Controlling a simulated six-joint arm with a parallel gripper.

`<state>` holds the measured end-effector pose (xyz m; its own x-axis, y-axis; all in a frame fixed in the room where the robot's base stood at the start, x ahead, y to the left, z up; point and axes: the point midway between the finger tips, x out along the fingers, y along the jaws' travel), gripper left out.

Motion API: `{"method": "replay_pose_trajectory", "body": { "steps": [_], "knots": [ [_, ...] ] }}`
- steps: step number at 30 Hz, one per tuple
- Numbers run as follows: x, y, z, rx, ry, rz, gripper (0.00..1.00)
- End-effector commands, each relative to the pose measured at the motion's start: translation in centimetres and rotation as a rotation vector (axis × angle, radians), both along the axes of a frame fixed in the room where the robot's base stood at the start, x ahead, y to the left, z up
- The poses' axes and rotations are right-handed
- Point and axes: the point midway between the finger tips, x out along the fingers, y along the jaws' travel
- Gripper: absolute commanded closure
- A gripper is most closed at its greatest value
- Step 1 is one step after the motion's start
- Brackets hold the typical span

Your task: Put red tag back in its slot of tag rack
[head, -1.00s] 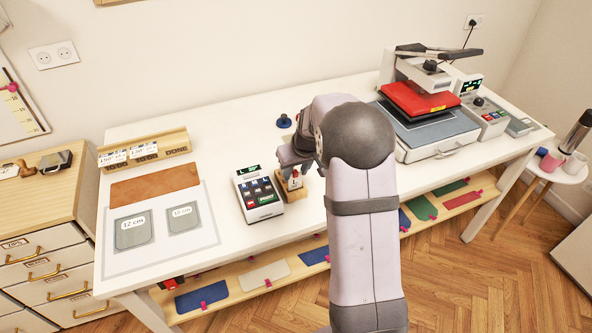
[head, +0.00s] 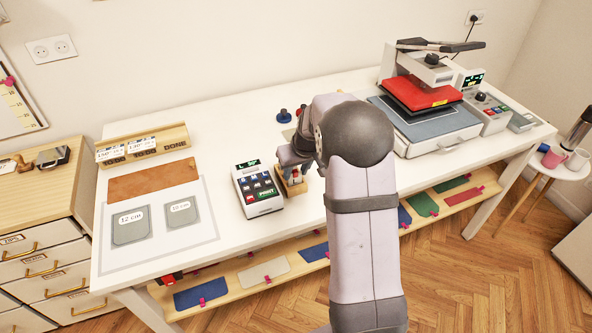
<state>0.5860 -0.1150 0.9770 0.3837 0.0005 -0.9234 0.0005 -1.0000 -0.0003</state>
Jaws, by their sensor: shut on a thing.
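My gripper (head: 293,172) is low over a small wooden block (head: 292,188) just right of the keypad device. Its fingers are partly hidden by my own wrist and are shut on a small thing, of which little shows. A bit of white and dark red shows under the fingers at the block. I cannot make out whether this is the red tag or whether it is seated in the block. A long wooden rack (head: 143,146) with white cards, marked DONE at its right end, stands at the table's back left.
The keypad device (head: 258,188) stands close left of my gripper. A blue knobbed thing (head: 283,117) is behind it. A heat press (head: 420,115) stands at right. The white table (head: 225,140) is clear between rack and keypad.

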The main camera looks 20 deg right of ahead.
Motion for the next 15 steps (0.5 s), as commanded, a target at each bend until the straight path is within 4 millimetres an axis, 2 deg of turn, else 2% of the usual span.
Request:
{"method": "replay_pose_trajectory", "body": {
  "steps": [5, 6, 8, 9, 15],
  "knots": [
    [0.0, 0.0, 0.01, 0.0, 0.0, 0.0, 0.91],
    [0.0, 0.0, 0.01, 0.0, 0.0, 0.0, 0.62],
    [0.0, 0.0, 0.01, 0.0, 0.0, 0.0, 0.48],
    [0.0, 0.0, 0.01, 0.0, 0.0, 0.0, 0.45],
    [0.0, 0.0, 0.01, 0.0, 0.0, 0.0, 0.45]
  ]
}}
